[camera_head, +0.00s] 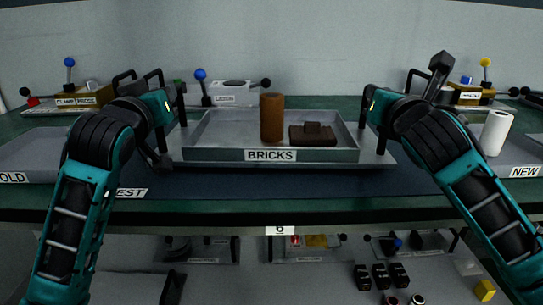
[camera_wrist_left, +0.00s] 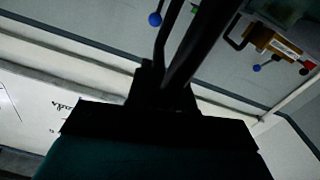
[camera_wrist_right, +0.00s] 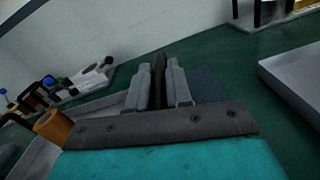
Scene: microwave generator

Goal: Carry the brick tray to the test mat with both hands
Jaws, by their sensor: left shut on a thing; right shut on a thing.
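The grey brick tray (camera_head: 225,154), labelled BRICKS, is level over the middle of the dark blue test mat (camera_head: 225,183). It holds an upright brown cylinder (camera_head: 272,117) and a dark brown block with a raised top (camera_head: 313,136). My left gripper (camera_head: 179,107) is shut on the tray's left side, and my right gripper (camera_head: 364,108) is shut on its right side. Whether the tray touches the mat cannot be told. The TEST label (camera_head: 131,193) shows at the mat's front left. The right wrist view shows my right fingers (camera_wrist_right: 158,85) close together; the left wrist view is dark.
A grey tray labelled OLD (camera_head: 40,150) stands at the left. A tray labelled NEW (camera_head: 520,160) stands at the right with a white cylinder (camera_head: 496,132). Clamps and a device with a blue knob (camera_head: 200,74) stand behind. A shelf with small parts lies below the table edge.

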